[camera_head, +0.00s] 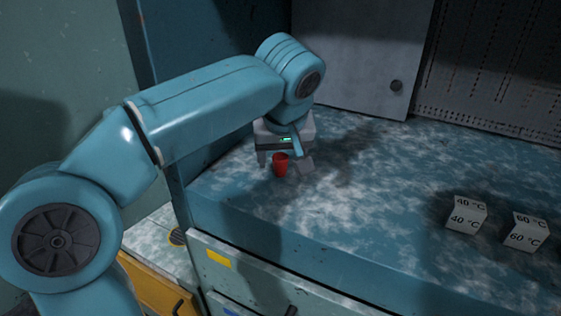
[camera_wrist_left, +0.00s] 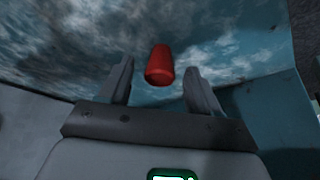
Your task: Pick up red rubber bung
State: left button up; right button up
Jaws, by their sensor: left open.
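The red rubber bung (camera_head: 280,166) is on the mottled blue-grey bench near its left end, close to the front edge. It is a small red tapered cylinder. My left gripper (camera_head: 285,163) is low over the bench with its fingers pointing down around the bung. In the left wrist view the bung (camera_wrist_left: 159,66) shows between and slightly beyond the two open fingertips (camera_wrist_left: 156,76), with a gap on each side. The fingers do not appear to touch it. My right gripper is in neither view.
Two white blocks stand on the right of the bench (camera_head: 340,235), one marked 40 °C (camera_head: 466,215) and one marked 60 °C (camera_head: 525,233). A grey cabinet door (camera_head: 350,50) and a perforated panel (camera_head: 490,75) rise behind. The middle of the bench is clear.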

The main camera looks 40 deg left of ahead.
pick_arm(q)
jog(key=shift+w+a+f, duration=0.4)
jog(key=shift+a+f, duration=0.1)
jog(key=shift+f, duration=0.3)
jog(key=shift+s+d+r, duration=0.15)
jog(key=shift+s+d, duration=0.05)
jog(key=shift+d, duration=0.1)
jog(key=shift+s+d, duration=0.1)
jog(key=c, duration=1.1)
jog(key=shift+o, duration=0.2)
